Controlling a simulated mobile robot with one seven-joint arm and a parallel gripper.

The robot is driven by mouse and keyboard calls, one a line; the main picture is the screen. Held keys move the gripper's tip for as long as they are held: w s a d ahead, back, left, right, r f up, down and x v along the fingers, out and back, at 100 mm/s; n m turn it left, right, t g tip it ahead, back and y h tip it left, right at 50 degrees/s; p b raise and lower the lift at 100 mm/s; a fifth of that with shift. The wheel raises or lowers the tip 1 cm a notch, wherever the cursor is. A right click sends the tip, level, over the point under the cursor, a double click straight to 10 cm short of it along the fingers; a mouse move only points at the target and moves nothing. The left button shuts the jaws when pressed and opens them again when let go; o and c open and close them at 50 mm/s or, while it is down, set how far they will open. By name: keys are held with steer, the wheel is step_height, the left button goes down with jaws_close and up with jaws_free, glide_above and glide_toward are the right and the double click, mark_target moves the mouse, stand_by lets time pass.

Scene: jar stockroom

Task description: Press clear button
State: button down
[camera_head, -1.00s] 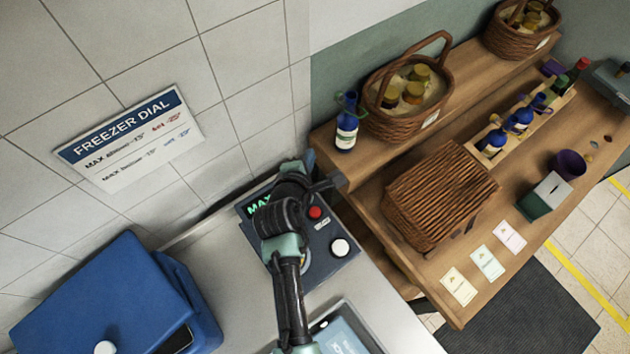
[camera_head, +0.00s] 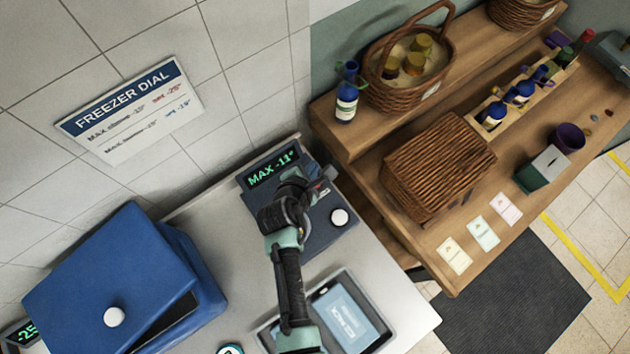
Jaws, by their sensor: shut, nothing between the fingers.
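The dark control panel (camera_head: 325,232) sits on the grey counter, with a green display (camera_head: 273,170) that reads MAX -11°. A round white button (camera_head: 339,217) shows uncovered on the panel's right side. The red button seen earlier above it is now hidden behind my gripper. I cannot read which button is labelled clear. My gripper (camera_head: 325,178) is shut and empty, over the upper right part of the panel. Whether its tips touch the panel or a button cannot be told.
A blue box (camera_head: 110,280) with a white knob stands at left. A tray (camera_head: 372,305) with an ice pack (camera_head: 345,312) lies below the panel. The wooden shelf (camera_head: 345,165) at right holds baskets and bottles. A FREEZER DIAL sign (camera_head: 130,108) hangs on the wall.

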step_height(320, 180, down, 7)
steer(key=b, duration=0.6)
steer(key=shift+f, duration=0.15)
steer(key=shift+f, duration=0.1)
stand_by(1.5)
steer(key=shift+f, duration=0.3)
steer(key=shift+f+b, duration=0.55)
stand_by(0.6)
steer(key=shift+r, duration=0.1)
steer(key=shift+r+p, duration=0.85)
steer(key=shift+p, duration=0.2)
steer(key=shift+r, duration=0.1)
step_height(320, 180, up, 5)
steer(key=p, duration=0.5)
